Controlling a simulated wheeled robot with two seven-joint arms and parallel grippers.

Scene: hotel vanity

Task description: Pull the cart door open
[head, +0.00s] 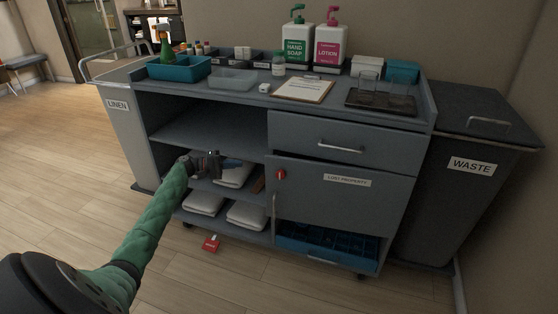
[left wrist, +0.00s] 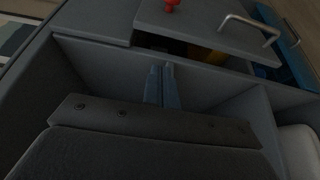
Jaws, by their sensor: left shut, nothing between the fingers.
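The grey cart door (head: 345,200), labelled LOST PROPERTY, is on the right half of the cart below a drawer. It has a red knob (head: 280,174) near its upper left corner and a metal handle (head: 274,205) below that. In the left wrist view the door (left wrist: 205,22) stands slightly ajar, with a dark gap along its edge; the knob (left wrist: 172,5) and handle (left wrist: 250,28) show too. My left gripper (head: 216,162) is shut and empty at the open shelves, left of the door and apart from its handle. My right gripper is out of view.
Folded white towels (head: 247,214) lie on the lower shelves. A red object (head: 211,242) lies on the floor in front. Bottles, trays and a clipboard (head: 304,90) are on the cart top. A waste bin (head: 455,190) stands at the right, a linen bin (head: 125,135) at the left.

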